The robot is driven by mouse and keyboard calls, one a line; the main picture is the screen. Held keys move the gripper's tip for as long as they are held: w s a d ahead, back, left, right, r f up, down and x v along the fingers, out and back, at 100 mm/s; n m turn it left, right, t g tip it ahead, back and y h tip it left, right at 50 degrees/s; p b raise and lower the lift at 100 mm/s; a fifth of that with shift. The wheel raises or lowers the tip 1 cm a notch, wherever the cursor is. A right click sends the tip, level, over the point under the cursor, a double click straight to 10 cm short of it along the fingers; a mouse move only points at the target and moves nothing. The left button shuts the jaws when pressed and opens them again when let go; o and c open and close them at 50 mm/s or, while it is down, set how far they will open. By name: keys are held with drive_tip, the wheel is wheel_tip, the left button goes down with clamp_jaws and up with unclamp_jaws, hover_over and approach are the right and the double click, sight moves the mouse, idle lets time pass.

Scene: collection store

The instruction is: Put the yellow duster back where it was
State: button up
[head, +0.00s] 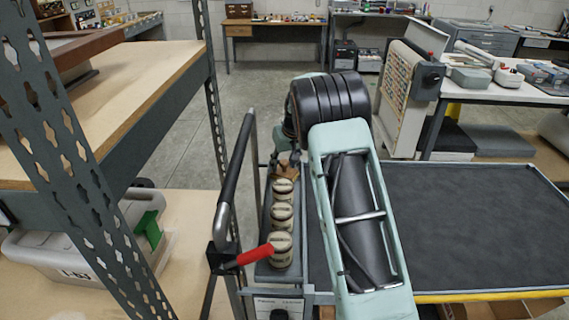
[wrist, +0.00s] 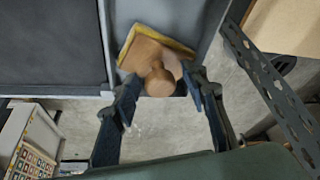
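The yellow duster (wrist: 146,51) shows in the wrist view as a wooden block with a yellow edge and a round wooden knob, tilted in the picture. It lies over the end of the grey side tray (wrist: 204,15). My gripper (wrist: 160,80) has its two dark fingers apart, one on each side of the knob, with gaps visible; I cannot tell whether they touch the block. In the head view, a small brown part of the duster (head: 287,171) shows at the tray's far end, and my arm hides much of that area.
Several cream jars (head: 281,248) stand in the side tray, nearer than the duster. A red-gripped lever (head: 254,255) and a bar are at its left. The cart's dark mat (head: 470,225) is bare at right. A perforated rack post (head: 75,150) and shelves stand at left.

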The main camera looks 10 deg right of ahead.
drive_tip(key=shift+r, duration=0.1)
drive_tip(key=shift+r, duration=0.25)
drive_tip(key=v, duration=1.1)
drive_tip(key=shift+s+r, duration=0.15)
drive_tip(key=shift+r, duration=0.2)
drive_tip(key=shift+d, duration=0.1)
